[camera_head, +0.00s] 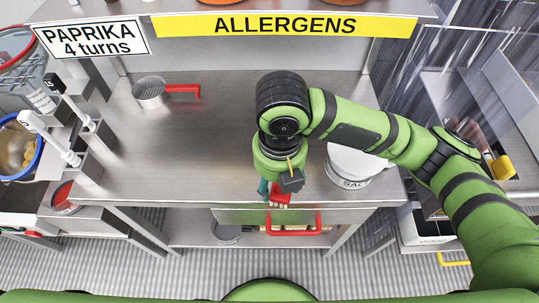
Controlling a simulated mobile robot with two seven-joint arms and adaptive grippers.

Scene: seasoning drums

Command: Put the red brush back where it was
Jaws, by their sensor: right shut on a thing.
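My right gripper (279,188) hangs over the front edge of the steel table, pointing down. It is shut on a small red thing, which I take to be the red brush (279,198). Only a short red part shows at the fingertips; the rest is hidden by the gripper or too small to make out. My left gripper is not in view.
A white tub marked SALT (352,168) stands just right of my right gripper. A metal scoop with a red handle (150,93) lies at the back left. A red handle (293,230) shows below the table edge. The table's middle left is clear.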

